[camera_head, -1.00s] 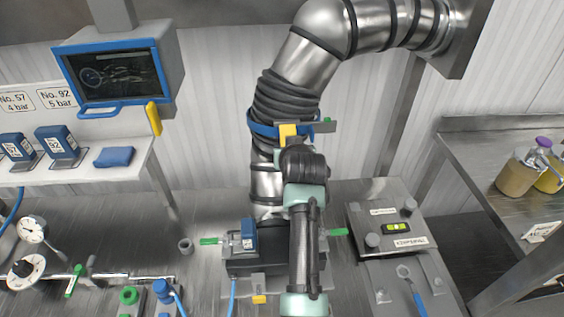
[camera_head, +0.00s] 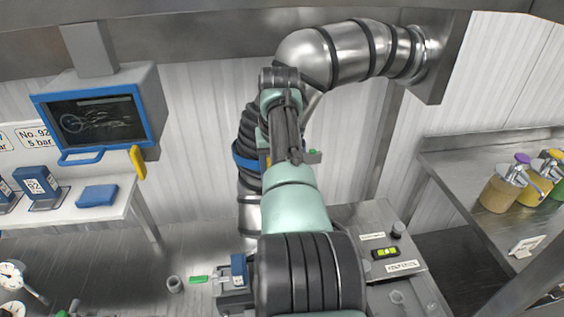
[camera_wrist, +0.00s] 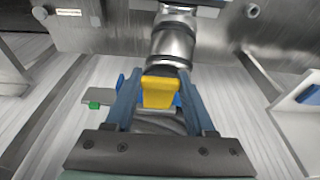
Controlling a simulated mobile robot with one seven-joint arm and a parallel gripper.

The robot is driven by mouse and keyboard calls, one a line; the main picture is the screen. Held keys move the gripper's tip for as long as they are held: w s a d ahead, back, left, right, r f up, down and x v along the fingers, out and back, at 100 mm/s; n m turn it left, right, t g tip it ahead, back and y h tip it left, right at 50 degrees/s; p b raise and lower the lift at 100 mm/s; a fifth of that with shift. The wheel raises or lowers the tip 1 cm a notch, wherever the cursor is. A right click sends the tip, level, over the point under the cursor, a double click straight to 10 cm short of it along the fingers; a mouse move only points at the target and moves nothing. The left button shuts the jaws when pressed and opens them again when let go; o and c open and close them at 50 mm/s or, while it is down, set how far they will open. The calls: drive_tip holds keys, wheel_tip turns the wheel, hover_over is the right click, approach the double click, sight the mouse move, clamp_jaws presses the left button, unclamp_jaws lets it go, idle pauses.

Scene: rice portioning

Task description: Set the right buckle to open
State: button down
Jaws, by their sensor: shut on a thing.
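The yellow buckle (camera_wrist: 160,92) stands out from the blue clamp band around the hose, at the middle of the wrist view. My gripper (camera_wrist: 158,78) is shut on it, with one blue-grey finger on each side. In the head view my arm reaches up to the hose and hides most of the buckle and the gripper. The blue clamp band (camera_head: 246,162) shows at the left of my arm.
The silver pipe (camera_head: 340,52) bends to the wall above my arm. A grey control box (camera_head: 385,245) stands at the lower right. A screen (camera_head: 97,118) with a blue frame is at the left. Pump jars (camera_head: 503,190) stand on the right-hand bench.

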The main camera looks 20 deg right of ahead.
idle(0.7)
drive_tip(key=shift+c, duration=1.2)
unclamp_jaws()
drive_tip(key=shift+r, duration=0.15)
drive_tip(key=d+b+v, duration=0.1)
drive_tip(key=b+v, duration=0.2)
drive_tip(key=v, duration=0.9)
drive_tip(key=shift+w+a+r+b, duration=0.2)
drive_tip(key=shift+a+r+b, duration=0.2)
drive_tip(key=shift+r, duration=0.05)
